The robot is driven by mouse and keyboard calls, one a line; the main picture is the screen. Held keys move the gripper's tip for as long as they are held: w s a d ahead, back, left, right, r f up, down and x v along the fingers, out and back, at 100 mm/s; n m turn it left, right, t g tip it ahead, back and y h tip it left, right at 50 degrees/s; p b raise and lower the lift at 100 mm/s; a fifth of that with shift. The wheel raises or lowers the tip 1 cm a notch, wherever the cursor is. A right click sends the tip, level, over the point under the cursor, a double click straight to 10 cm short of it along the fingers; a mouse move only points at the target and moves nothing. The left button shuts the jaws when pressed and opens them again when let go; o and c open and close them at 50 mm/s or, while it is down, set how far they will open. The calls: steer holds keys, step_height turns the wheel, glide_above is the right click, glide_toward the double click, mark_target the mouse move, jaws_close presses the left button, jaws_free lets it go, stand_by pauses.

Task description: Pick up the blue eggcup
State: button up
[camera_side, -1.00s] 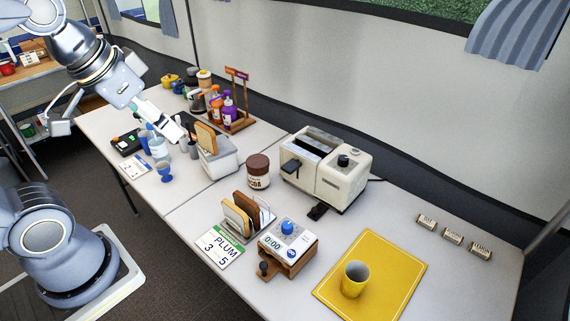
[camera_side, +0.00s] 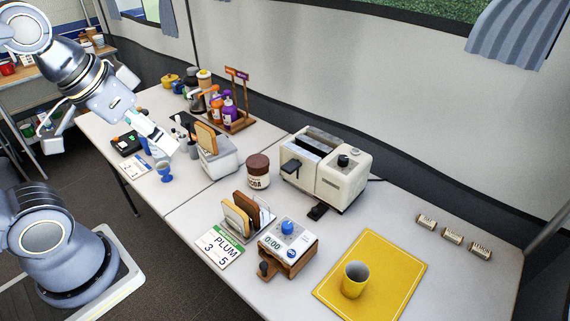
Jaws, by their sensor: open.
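The blue eggcup (camera_side: 165,172) stands upright on the left part of the table, near its front edge. My gripper (camera_side: 167,155) is open and points down just above the eggcup, close to its rim. From this angle I cannot tell whether the fingertips touch the eggcup or are around it. The gripper partly hides what stands behind it.
A white card (camera_side: 135,167) and a dark box (camera_side: 127,143) lie to the left. A bottle rack (camera_side: 238,122) stands behind. A cocoa jar (camera_side: 258,172) and toaster (camera_side: 327,172) stand further right.

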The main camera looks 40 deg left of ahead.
steer(key=shift+c, duration=0.6)
